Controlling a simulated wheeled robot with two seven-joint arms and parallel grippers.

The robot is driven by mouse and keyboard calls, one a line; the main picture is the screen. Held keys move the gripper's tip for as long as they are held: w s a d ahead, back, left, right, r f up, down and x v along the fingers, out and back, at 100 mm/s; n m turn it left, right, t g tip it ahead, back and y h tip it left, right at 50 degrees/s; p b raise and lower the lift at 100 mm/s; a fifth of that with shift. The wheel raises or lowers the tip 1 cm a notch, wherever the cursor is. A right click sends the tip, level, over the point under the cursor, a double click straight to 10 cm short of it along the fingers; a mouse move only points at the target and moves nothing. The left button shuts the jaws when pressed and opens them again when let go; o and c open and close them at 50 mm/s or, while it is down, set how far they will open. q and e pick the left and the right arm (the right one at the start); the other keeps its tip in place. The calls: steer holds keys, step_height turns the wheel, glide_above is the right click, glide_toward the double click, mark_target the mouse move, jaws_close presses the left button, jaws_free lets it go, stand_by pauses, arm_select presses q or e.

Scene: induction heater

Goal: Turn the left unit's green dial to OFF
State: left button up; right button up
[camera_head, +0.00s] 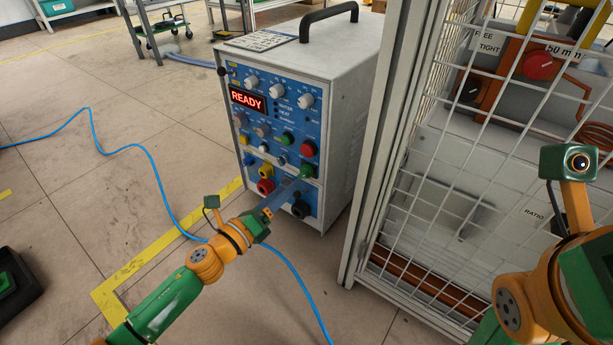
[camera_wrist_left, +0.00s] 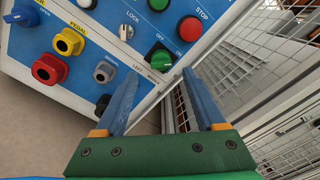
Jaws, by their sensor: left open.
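The blue-faced heater unit (camera_head: 270,120) stands upright on the floor with a lit READY display (camera_head: 248,99). Its green dial (camera_head: 306,171) sits low on the right of the panel. In the left wrist view the green dial (camera_wrist_left: 159,58) shows below the red STOP button (camera_wrist_left: 190,28), with lettering around it; its exact setting is too small to tell. My left gripper (camera_head: 284,189) is open and empty in front of the lower panel. In the left wrist view its blue fingers (camera_wrist_left: 160,79) are spread, with the dial just beyond their tips. My right gripper is out of view.
Red (camera_wrist_left: 48,69), yellow (camera_wrist_left: 69,41) and black sockets stick out near the dial. A white wire-mesh cage (camera_head: 450,170) stands close to the unit's right. A blue cable (camera_head: 160,190) lies on the floor. The floor left of the unit is mostly clear.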

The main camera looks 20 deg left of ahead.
mark_target(300, 175)
arm_select(q)
steer(key=b+x, duration=0.1)
steer(key=x, duration=0.5)
steer(key=shift+r+b, duration=0.1)
steer(key=shift+b, duration=0.2)
jaws_close()
